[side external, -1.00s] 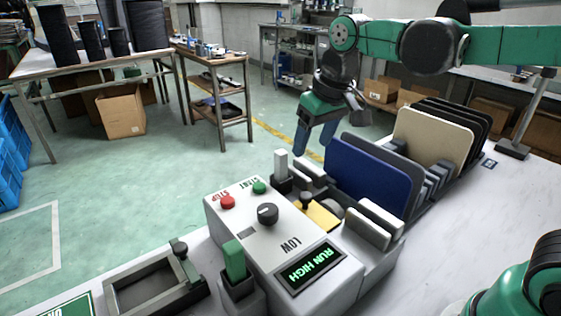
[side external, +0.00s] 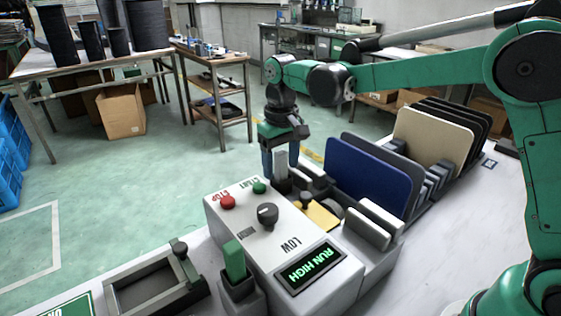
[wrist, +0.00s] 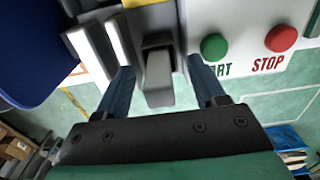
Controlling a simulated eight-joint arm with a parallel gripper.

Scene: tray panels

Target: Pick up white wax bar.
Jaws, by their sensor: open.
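The white wax bar (side external: 281,162), pale grey-white, stands upright in a dark holder (side external: 282,186) at the far end of the control box. In the wrist view the bar (wrist: 159,80) shows end-on between my two blue fingers. My gripper (side external: 280,167) points down over the bar in the side view. In the wrist view my gripper (wrist: 161,72) is open, with a finger on each side of the bar and visible gaps. The lower part of the bar is hidden in the holder.
The control box (side external: 285,222) has START and STOP buttons and a knob. A green bar (side external: 234,259) stands in a holder at its near end. White panels (side external: 367,227), blue panels (side external: 368,177) and a beige panel (side external: 433,138) stand in racks to the right.

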